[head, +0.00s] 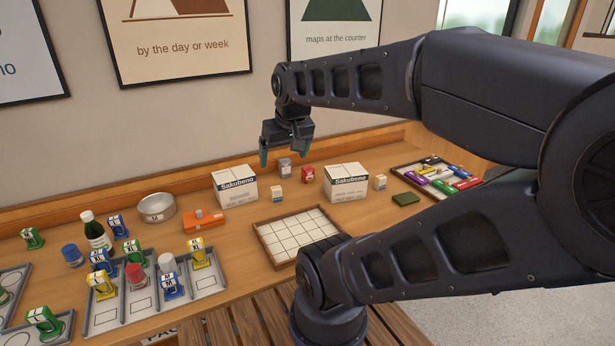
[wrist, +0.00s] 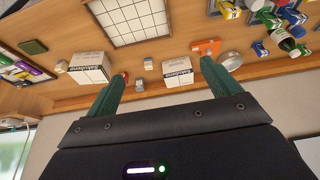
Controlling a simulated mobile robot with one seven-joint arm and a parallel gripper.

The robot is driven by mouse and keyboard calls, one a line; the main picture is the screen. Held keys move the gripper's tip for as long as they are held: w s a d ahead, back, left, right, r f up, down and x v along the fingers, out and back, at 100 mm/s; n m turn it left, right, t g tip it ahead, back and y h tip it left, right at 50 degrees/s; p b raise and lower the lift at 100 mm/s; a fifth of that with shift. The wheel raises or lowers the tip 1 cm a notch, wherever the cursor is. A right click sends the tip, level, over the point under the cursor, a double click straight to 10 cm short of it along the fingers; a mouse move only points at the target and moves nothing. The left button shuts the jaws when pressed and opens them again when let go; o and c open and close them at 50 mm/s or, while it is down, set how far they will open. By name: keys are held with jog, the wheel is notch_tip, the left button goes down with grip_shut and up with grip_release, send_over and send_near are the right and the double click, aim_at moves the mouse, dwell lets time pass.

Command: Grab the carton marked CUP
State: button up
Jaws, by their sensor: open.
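Several small cartons stand on the counter, and their lettering is too small to read, so I cannot tell which is marked CUP. They are a white one (head: 277,193), a grey one (head: 285,168), a red one (head: 308,174) and a cream one (head: 380,182). In the wrist view the white one (wrist: 148,63) shows between my fingers, and the cream one (wrist: 61,66) is at the left. My gripper (head: 282,157) is open and empty, raised above the back of the counter. Its green fingers also show in the wrist view (wrist: 163,72).
A gridded tray (head: 262,232) lies in front. An orange case (head: 204,220), a round tin (head: 157,208) and bottles are left; a dark green block (head: 405,199) is right. The wall stands behind.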

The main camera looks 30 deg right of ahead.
jog(key=c, duration=0.4)
jog(key=shift+w, duration=0.1)
jog(key=w+d+m+g+y, duration=0.1)
jog(key=w+d+m, duration=0.3)
jog(key=w, duration=1)
jog(key=m+g+h, duration=0.4)
jog(key=m+h, duration=0.2)
jog(key=m, duration=0.8)
send_over(309, 174)
jog(key=w+a, duration=0.2)
jog(key=a, duration=0.1)
notch_tip(309, 174, down, 31)
jog(key=shift+y, duration=0.3)
jog(key=shift+w+x, duration=0.15)
jog(key=shift+x, duration=2.45)
jog(key=shift+w+x, duration=0.15)
jog(key=shift+x, duration=2.45)
